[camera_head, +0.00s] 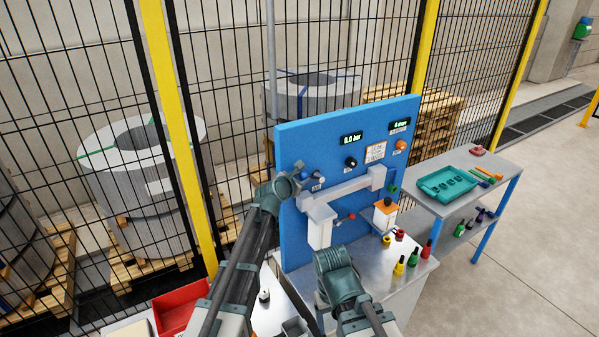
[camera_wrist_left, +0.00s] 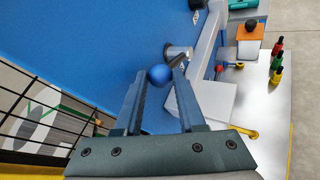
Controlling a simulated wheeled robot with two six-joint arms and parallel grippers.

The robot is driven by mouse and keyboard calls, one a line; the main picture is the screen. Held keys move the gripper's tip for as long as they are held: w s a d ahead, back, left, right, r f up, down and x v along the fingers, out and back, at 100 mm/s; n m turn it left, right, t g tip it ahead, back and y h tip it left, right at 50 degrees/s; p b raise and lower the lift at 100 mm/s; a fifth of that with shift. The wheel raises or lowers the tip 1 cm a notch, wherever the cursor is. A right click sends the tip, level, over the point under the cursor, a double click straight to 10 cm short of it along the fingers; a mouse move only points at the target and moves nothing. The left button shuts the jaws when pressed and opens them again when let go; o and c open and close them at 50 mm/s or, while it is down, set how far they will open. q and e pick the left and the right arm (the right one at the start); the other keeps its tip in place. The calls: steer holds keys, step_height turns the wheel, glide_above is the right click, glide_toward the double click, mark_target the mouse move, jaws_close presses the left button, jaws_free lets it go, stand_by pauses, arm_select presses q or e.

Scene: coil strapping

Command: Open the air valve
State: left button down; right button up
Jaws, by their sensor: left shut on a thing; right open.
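The air valve (camera_wrist_left: 178,52) is a grey metal fitting on the blue panel, with a blue ball handle (camera_wrist_left: 159,76). In the head view the valve (camera_head: 318,178) is at the panel's left side. My left gripper (camera_head: 298,181) reaches up to it from below left. In the left wrist view its two fingers are shut on the blue ball, one on each side. My right gripper (camera_head: 335,260) is low in front of the panel, apart from the valve. It is open; its fingertips are hard to make out.
The blue panel (camera_head: 300,145) carries a display (camera_head: 352,138) reading 0.0 bar and a grey angled housing (camera_head: 345,190). Several coloured bottles stand on the metal bench (camera_head: 385,268). A red bin (camera_head: 182,308) is lower left; a side table with a green tray (camera_head: 447,184) is right.

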arm_select(q)
steer(key=shift+w+d+r+m+g+y+p, duration=0.2)
steer(key=shift+r+g+y+p, duration=0.15)
steer(key=shift+p, duration=0.35)
steer(key=shift+w+d+r+m+g+y+p, duration=0.15)
steer(key=shift+r+m+g+p, duration=0.2)
steer(key=shift+p, duration=0.35)
arm_select(e)
steer(key=shift+r, duration=1.9)
arm_select(q)
steer(key=c, duration=0.8)
jaws_free()
steer(key=shift+o, duration=0.2)
steer(key=shift+s, duration=0.15)
steer(key=shift+s+a+r+p, duration=0.1)
steer(key=shift+s+r+p, duration=0.2)
steer(key=shift+s+p, duration=0.1)
steer(key=s+a, duration=0.3)
steer(key=s, duration=0.8)
steer(key=shift+s+a, duration=0.25)
arm_select(e)
steer(key=shift+r, duration=0.3)
steer(key=shift+c, duration=0.2)
